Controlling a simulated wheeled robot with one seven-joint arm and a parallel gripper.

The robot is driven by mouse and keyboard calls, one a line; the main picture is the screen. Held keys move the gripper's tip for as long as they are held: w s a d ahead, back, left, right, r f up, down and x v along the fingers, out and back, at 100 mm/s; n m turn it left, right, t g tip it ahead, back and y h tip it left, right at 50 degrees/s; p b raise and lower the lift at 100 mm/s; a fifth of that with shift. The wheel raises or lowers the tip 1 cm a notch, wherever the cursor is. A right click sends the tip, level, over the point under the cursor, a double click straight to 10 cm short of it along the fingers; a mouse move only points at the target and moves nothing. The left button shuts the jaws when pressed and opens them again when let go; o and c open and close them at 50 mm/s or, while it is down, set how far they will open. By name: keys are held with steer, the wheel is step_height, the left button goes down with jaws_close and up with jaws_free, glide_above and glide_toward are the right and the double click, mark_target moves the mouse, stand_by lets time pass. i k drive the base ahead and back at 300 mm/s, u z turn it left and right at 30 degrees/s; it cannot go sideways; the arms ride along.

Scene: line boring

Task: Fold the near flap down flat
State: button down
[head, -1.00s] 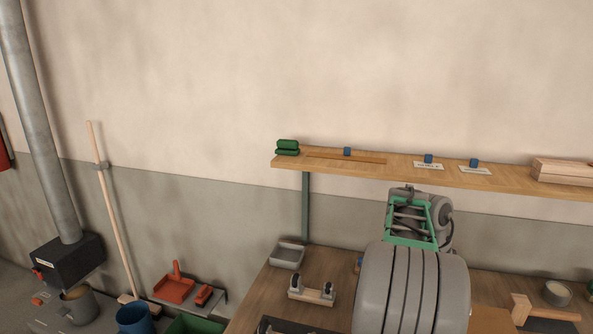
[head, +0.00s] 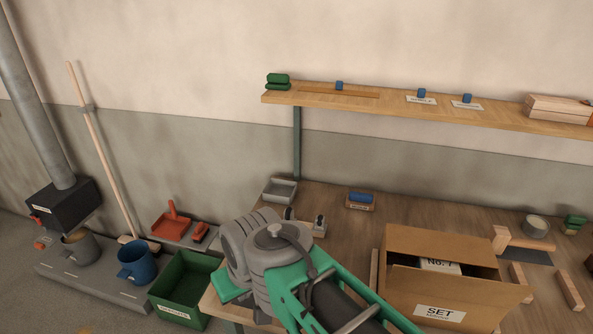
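An open cardboard box (head: 405,243) stands on the bench at the lower right. A brown panel on its near side, which looks like the near flap (head: 465,291), is not lying flat over the opening. It reaches out past the box's right side, and its exact tilt is hard to tell. A white label reading "SET" shows below it. Inside the dark opening lies a thing with a white "No. 7" label (head: 440,265). My arm's grey joint and green link cross the lower middle, left of the box. My gripper is not in view.
A wooden strip (head: 374,273) stands close to the box's left. Wooden blocks and a grey round tin (head: 536,226) lie to its right. A blue block on a small wooden base (head: 361,198) is behind. A shelf (head: 400,100) runs above. Left of the bench is a green bin (head: 188,282).

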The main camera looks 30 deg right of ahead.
mark_target(476, 290)
steer(key=z, duration=0.45)
steer(key=k, duration=0.5)
steer(key=z, duration=1.6)
steer(key=k, duration=0.7)
steer(key=u, duration=1)
steer(key=i, duration=0.5)
steer(key=z, duration=0.05)
